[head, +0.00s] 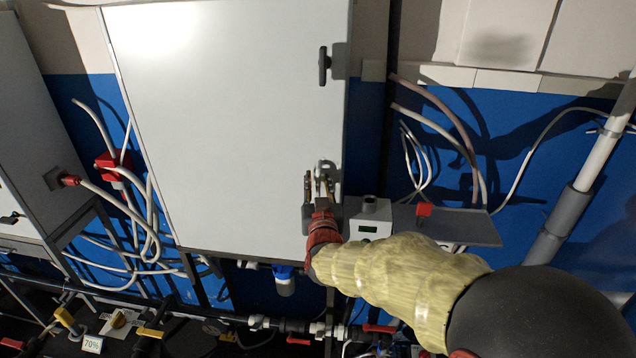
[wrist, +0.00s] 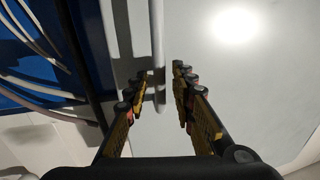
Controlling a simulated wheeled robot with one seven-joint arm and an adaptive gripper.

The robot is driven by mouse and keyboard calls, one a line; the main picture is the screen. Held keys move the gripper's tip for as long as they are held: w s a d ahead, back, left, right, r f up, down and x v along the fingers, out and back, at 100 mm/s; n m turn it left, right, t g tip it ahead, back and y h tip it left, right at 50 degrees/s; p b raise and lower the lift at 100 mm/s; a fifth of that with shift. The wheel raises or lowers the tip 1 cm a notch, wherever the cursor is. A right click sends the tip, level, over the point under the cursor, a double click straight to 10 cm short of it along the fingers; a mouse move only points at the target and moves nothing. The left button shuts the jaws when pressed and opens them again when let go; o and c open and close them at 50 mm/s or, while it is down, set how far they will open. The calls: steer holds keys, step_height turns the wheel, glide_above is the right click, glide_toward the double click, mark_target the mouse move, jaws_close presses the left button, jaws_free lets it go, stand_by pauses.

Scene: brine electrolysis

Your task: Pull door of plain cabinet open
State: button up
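The plain cabinet's pale grey door (head: 225,120) fills the upper middle of the head view and looks closed. It also shows on the right of the wrist view (wrist: 245,75). My gripper (head: 320,180) is at the lower right of the door. In the wrist view my gripper (wrist: 157,88) is open, with a pale vertical bar (wrist: 157,45) between its fingers. Gaps show on both sides of the bar.
A small grey box with a display (head: 369,218) and a grey shelf (head: 455,225) are right of the gripper. Cables hang on the blue wall (head: 520,145) to the right. Pipes and valves (head: 290,330) run below. Another cabinet (head: 25,140) stands at left.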

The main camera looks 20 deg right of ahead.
steer(key=shift+c, duration=0.7)
jaws_close()
